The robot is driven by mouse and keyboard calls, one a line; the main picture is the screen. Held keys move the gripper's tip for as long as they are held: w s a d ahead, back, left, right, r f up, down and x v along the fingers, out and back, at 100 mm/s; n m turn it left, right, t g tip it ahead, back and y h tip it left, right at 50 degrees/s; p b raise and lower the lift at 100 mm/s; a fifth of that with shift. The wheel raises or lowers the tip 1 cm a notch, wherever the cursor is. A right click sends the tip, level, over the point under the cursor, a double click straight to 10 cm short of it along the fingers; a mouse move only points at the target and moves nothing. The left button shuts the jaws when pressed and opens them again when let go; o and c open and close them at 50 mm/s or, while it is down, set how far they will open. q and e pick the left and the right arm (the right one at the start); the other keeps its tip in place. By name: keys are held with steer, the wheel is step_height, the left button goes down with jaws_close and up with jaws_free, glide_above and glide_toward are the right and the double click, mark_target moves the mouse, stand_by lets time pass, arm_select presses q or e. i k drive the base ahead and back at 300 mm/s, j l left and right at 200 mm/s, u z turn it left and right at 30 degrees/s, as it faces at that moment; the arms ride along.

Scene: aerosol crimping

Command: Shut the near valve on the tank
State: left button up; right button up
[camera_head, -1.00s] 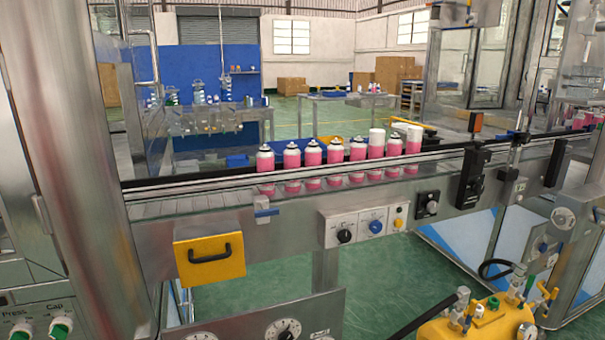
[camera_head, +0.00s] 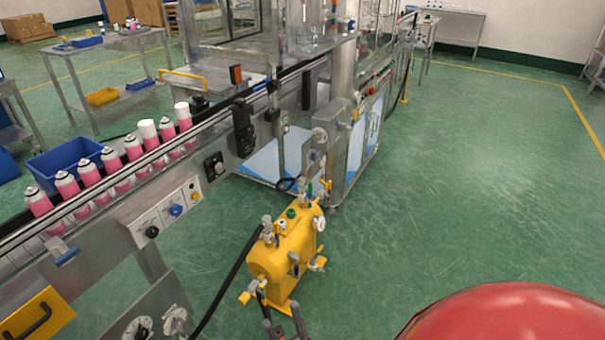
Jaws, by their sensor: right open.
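The yellow tank (camera_head: 283,249) stands on the green floor at the lower middle, beside the machine. Grey fittings sit along its top and sides, with a green knob (camera_head: 291,213) on top and a round white dial or wheel (camera_head: 319,223) at its right end. A small valve-like fitting (camera_head: 294,258) shows on its near side; its setting is too small to tell. My right gripper (camera_head: 281,302) comes in from the bottom edge, open and empty, its fingers in front of the tank's lower near side in the picture. Contact cannot be told. My left gripper is out of view.
A black hose (camera_head: 228,287) runs from the tank to the lower left. A conveyor (camera_head: 110,190) with several pink cans crosses the left.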

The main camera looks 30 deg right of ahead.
mark_target(309, 199)
steer(key=k+z, duration=0.1)
steer(key=z, duration=1)
steer(key=i+l+z, duration=0.1)
steer(key=i+z, duration=0.25)
steer(key=i, duration=0.8)
